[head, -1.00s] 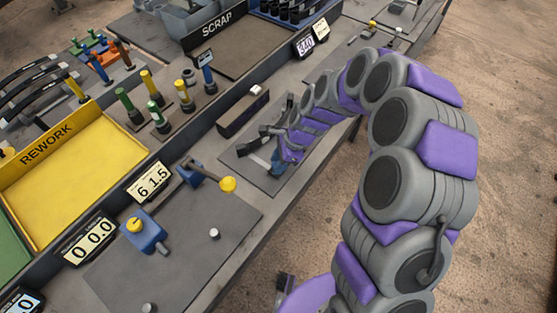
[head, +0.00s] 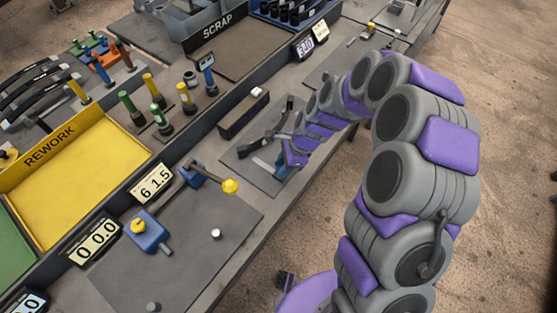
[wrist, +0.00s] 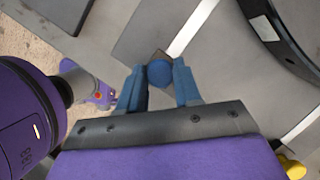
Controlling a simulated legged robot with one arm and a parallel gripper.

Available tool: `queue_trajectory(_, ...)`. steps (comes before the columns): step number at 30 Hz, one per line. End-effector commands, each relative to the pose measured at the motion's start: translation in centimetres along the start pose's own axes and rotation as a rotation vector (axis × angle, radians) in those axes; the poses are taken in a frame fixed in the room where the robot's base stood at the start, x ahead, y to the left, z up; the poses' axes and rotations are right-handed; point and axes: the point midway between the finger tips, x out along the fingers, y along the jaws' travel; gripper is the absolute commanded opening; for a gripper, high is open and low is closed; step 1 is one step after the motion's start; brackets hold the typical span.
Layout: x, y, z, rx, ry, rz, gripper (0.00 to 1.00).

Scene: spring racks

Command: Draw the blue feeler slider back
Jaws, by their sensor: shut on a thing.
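The blue feeler slider shows in the wrist view as a round blue knob (wrist: 160,73) on a small dark block. My gripper (wrist: 160,88) has its two blue fingers on either side of the knob and is shut on it. A pale straight strip (wrist: 192,28) runs away from the block toward the top of the wrist view. In the head view, my gripper (head: 284,165) is low over the front part of a grey fixture plate (head: 243,160). There the slider is mostly hidden by my gripper and arm.
A dark curved part (wrist: 288,40) is at the wrist view's upper right. In the head view, a blue unit with a yellow-ended lever (head: 230,186) stands left of my gripper. A dark block (head: 243,113) is behind the plate. Open floor (head: 500,200) is at the right.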

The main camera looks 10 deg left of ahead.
Motion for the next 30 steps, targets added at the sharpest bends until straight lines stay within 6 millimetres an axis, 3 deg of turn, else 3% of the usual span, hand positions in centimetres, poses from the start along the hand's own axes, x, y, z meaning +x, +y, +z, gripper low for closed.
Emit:
queue_trajectory(7,-0.3,0.1,-0.5,-0.002,0.002,-0.006,0.00)
queue_trajectory(8,-0.3,0.1,-0.5,-0.003,0.001,-0.006,0.35)
queue_trajectory(15,-0.1,0.1,-0.3,-0.002,0.001,-0.003,0.58)
queue_trajectory(24,-0.2,0.0,0.0,0.000,0.005,-0.001,0.58)
queue_trajectory(30,-3.1,-0.1,-0.1,-0.001,0.004,-0.008,0.58)
